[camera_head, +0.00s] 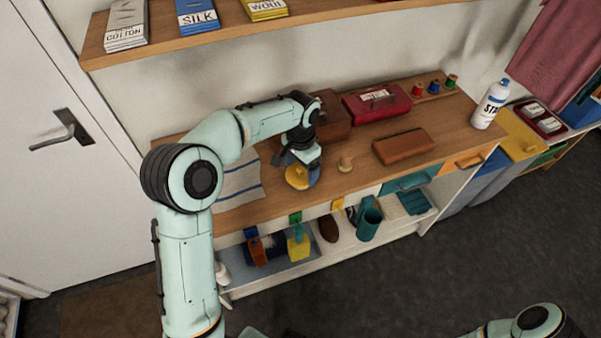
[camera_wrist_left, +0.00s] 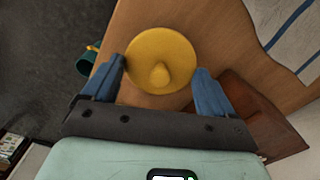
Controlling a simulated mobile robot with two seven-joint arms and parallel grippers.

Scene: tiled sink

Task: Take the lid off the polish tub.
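The polish tub shows as a round yellow lid (camera_wrist_left: 150,48) with a small knob, seen from above in the left wrist view. In the head view the yellow lid (camera_head: 297,178) is near the front edge of the wooden worktop, and the tub's body is mostly hidden. My left gripper (camera_wrist_left: 160,70) is open, with its blue fingers on either side of the lid and narrow gaps between them. In the head view my left gripper (camera_head: 303,163) is just above and at the tub. My right gripper is out of view; only part of that arm shows at lower right.
A red box (camera_head: 376,102) and a brown box (camera_head: 331,117) are behind. A striped cloth (camera_head: 238,184) lies left.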

